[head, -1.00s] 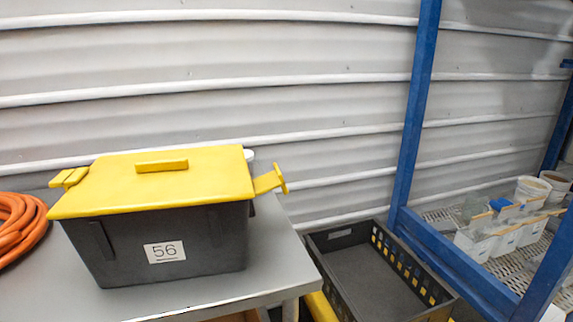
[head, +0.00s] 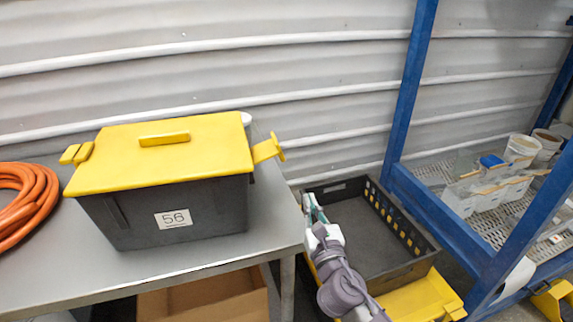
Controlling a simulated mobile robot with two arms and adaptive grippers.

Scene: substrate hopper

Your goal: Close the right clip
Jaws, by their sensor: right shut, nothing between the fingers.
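A dark grey hopper box (head: 135,215) with a yellow lid (head: 165,160) stands on the grey table. Its front has a label reading 56. The right clip (head: 267,149) is yellow and sticks outward from the lid's right edge, standing away from the box wall. The left clip (head: 76,153) also sticks out at the left edge. My right gripper (head: 313,207) is shut and empty, to the right of the table and below the right clip, apart from it. My left gripper is out of view.
An orange hose (head: 28,205) lies coiled at the table's left. A black crate (head: 408,268) stands right of the table, behind my right arm. A blue rack (head: 408,110) with white containers is farther right. The table (head: 230,235) is clear in front of the box.

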